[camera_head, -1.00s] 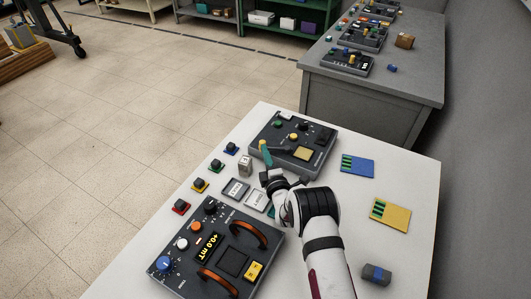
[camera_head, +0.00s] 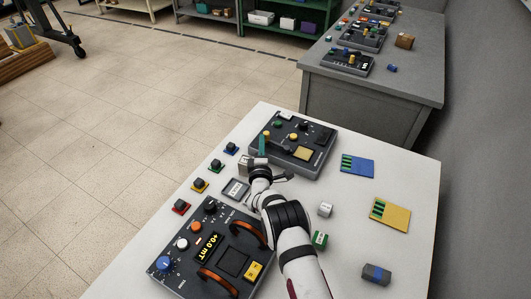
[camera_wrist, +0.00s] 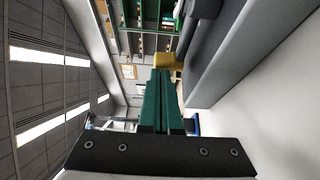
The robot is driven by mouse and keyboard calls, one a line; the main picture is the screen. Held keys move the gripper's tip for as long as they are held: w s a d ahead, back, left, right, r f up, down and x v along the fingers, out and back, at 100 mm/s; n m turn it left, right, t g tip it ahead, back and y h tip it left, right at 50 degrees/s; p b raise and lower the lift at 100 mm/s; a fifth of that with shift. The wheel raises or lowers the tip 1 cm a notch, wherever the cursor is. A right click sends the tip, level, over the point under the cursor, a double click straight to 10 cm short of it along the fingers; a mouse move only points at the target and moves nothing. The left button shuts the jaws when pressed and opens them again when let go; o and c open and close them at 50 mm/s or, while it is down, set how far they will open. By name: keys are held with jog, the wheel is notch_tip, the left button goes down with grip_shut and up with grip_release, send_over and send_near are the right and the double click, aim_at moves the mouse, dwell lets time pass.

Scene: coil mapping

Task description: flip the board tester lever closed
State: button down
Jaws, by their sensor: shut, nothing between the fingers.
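The board tester is most likely the dark panel (camera_head: 318,160) at the far end of the white table. It carries green and orange-yellow knobs and a pale yellow pad (camera_head: 303,153). A thin dark bar, possibly its lever, lies near the pad; its exact angle is too small to tell. My gripper has teal fingers (camera_head: 262,146), shut and empty, at the panel's left edge. In the wrist view the fingers (camera_wrist: 161,100) lie together. A yellow block (camera_wrist: 165,61) appears beyond their tips; I cannot tell whether they touch.
A coil device (camera_head: 233,263) with orange handles stands in front. Coloured buttons (camera_head: 200,186) line the left edge. Blue (camera_head: 357,166) and yellow (camera_head: 390,214) boards lie further right.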

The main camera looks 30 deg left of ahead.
aim_at(265, 133)
jog(key=shift+x, duration=1.15)
jog(key=shift+w+d, duration=0.15)
jog(key=shift+w, duration=0.8)
jog(key=v, duration=0.7)
jog(key=shift+s+d, duration=0.1)
jog(key=shift+s, duration=0.2)
